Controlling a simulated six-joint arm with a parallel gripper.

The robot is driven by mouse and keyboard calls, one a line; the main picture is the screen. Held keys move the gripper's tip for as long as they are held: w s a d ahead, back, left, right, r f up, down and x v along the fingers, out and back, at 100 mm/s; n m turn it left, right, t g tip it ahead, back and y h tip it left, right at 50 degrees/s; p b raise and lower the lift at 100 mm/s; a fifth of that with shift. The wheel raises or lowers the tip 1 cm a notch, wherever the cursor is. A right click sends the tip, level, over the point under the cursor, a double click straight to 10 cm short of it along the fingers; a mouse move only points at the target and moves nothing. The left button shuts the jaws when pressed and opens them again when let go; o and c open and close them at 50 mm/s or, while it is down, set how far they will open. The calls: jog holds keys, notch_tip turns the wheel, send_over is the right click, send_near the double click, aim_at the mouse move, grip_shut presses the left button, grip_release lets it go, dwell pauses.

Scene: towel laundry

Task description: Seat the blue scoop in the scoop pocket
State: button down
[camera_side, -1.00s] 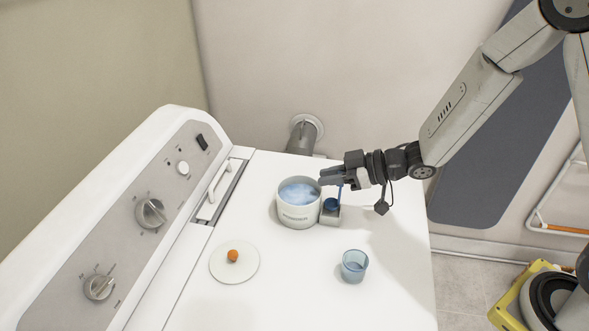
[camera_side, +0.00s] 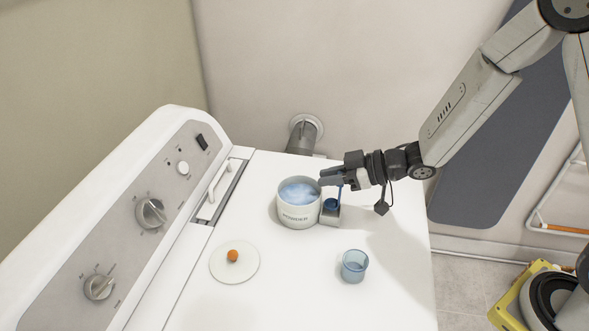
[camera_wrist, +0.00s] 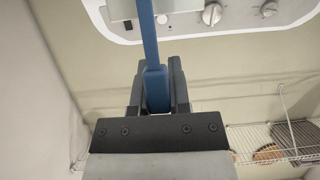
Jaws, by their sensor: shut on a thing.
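The blue scoop (camera_side: 331,204) has its bowl end at the small grey scoop pocket (camera_side: 331,217), which is fixed beside the white powder tub (camera_side: 299,216). The scoop's handle rises from there to my gripper (camera_side: 332,178). My gripper is shut on the handle, and in the wrist view the blue handle (camera_wrist: 155,85) runs up between the two dark fingers. The bowl appears in or just over the pocket's opening; I cannot tell whether it touches the bottom.
Blue-white powder fills the open tub. A white lid (camera_side: 235,264) with an orange knob lies in front of it. A clear blue cup (camera_side: 354,266) stands to the right. The washer's control panel (camera_side: 130,220) rises at left.

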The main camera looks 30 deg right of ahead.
jog(key=shift+f, duration=1.2)
dwell(1.1)
grip_release()
dwell(0.4)
jog(key=shift+r, duration=0.15)
jog(key=shift+r, duration=3.3)
